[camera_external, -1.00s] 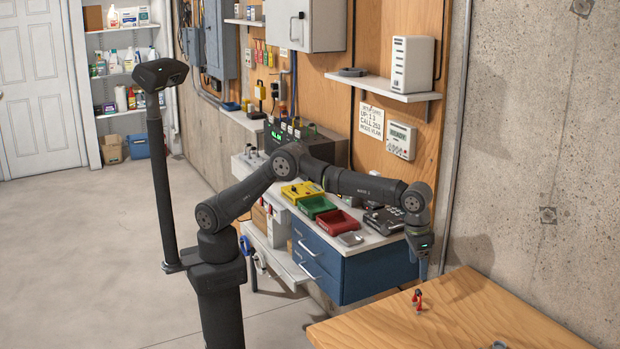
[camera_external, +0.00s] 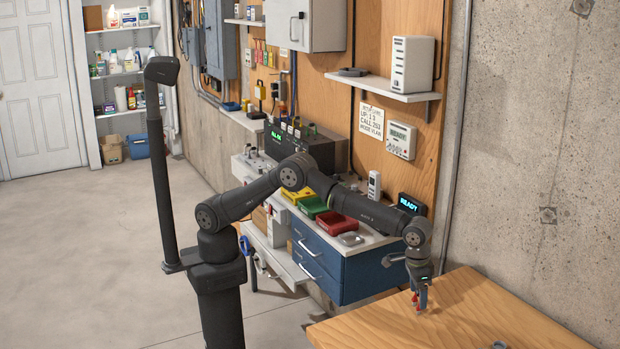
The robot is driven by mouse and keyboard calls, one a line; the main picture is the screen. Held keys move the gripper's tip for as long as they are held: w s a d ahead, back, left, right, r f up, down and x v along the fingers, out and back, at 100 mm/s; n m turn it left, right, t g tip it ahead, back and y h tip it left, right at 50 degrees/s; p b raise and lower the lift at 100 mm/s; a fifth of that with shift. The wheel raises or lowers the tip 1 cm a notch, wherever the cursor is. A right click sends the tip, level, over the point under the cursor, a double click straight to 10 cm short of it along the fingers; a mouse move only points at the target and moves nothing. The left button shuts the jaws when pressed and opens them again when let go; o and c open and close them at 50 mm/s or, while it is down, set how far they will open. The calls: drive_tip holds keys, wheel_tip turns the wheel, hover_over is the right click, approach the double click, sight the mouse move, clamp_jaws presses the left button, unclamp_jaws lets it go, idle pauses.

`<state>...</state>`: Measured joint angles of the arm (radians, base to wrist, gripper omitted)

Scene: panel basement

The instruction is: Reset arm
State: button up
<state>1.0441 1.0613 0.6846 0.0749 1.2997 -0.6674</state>
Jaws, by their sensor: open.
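The workbench (camera_external: 366,268) with blue drawers holds yellow, green (camera_external: 313,206) and red (camera_external: 337,223) trays behind my arm. A shelf (camera_external: 398,93) carries a white device. A concrete wall bounds the right. The floor at left is clear.

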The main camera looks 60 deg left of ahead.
drive_tip(key=shift+w+f, duration=0.1)
drive_tip(key=shift+f, duration=0.85)
drive_tip(key=shift+r, duration=2.1)
